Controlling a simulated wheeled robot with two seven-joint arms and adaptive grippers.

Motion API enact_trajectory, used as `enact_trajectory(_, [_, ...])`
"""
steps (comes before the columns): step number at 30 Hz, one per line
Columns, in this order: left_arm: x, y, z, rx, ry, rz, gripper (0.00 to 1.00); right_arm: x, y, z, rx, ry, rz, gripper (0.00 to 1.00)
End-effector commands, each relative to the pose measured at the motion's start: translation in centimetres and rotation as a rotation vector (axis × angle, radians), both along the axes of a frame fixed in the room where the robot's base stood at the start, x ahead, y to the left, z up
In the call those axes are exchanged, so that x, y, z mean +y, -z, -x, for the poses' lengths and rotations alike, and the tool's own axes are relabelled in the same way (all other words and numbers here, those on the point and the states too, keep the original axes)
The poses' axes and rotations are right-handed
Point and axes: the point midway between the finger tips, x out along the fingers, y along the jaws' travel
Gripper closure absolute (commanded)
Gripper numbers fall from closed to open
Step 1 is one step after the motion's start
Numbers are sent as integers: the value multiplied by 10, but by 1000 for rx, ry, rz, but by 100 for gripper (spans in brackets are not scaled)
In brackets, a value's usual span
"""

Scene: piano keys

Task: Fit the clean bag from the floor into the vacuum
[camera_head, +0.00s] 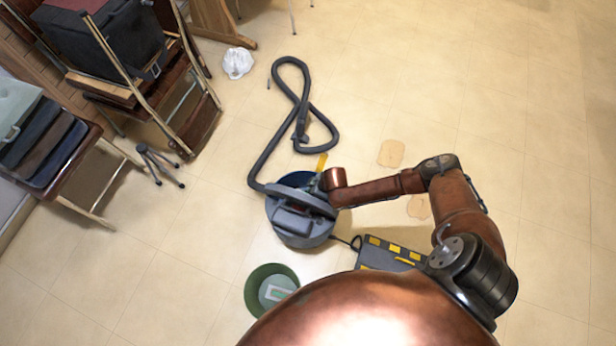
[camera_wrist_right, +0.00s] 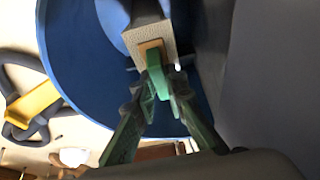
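The vacuum (camera_head: 300,222) stands on the floor with its drum open. The wrist view shows its blue inside (camera_wrist_right: 90,70). My right gripper (camera_wrist_right: 163,75) reaches into the drum; its green fingers close together at the brown collar of a beige, box-shaped bag (camera_wrist_right: 150,22), apparently gripping it. In the head view this gripper and that bag are mostly hidden. Two flat tan pieces, possibly bags, lie on the floor: one (camera_head: 391,153) right of the vacuum, another (camera_head: 418,207) partly behind my right arm. Which is the clean bag I cannot tell. My left gripper is not in view.
The dark hose (camera_head: 292,120) loops behind the vacuum, near a yellow piece (camera_head: 322,161). A green bin (camera_head: 271,290) stands in front, beside a dark case with yellow marks (camera_head: 385,255). A crumpled white bag (camera_head: 238,63) lies behind. Stacked chairs fill the left; the far right floor is clear.

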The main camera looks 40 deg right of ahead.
Motion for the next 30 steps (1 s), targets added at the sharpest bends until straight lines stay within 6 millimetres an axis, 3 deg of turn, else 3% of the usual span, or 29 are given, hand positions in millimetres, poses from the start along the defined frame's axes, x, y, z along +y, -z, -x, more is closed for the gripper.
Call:
enact_trajectory(4, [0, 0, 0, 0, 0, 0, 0, 0, 0, 0, 0, 0, 0, 100])
enact_trajectory(10, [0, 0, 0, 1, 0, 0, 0, 0, 0, 0, 1, 0, 1, 100])
enact_trajectory(11, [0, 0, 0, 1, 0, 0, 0, 0, 0, 0, 1, 0, 1, 88])
enact_trajectory(19, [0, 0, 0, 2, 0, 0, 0, 0, 0, 0, 1, 0, 1, 70])
enact_trajectory(30, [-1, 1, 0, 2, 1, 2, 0, -2, -4, 2, 0, 0, 1, 68])
